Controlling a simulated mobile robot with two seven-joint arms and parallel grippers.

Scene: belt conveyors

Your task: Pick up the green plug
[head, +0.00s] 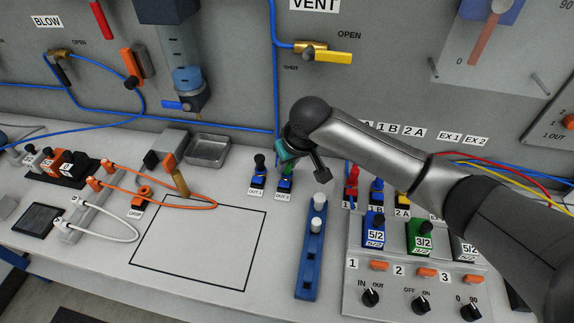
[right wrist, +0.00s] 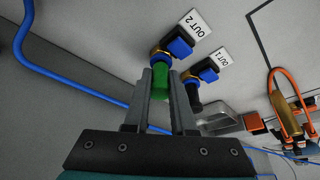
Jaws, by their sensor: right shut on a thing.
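The green plug (head: 287,170) is at the blue OUT 2 fitting (head: 285,183) on the bench, below my right gripper (head: 287,163). In the right wrist view the green plug (right wrist: 161,80) is between the two grey fingers of my right gripper (right wrist: 163,82), which is shut on it. The plug's far end meets the brass and blue OUT 2 fitting (right wrist: 179,48); I cannot tell whether it is seated or just clear of it. My left gripper is not in view.
The OUT 1 fitting (head: 258,181) with a black plug (head: 260,160) stands close at the left. A blue rack (head: 308,265) with white pegs and a valve panel (head: 390,285) are to the right. A blue hose (head: 277,90) runs down the wall behind. A black-outlined area (head: 190,280) is bare.

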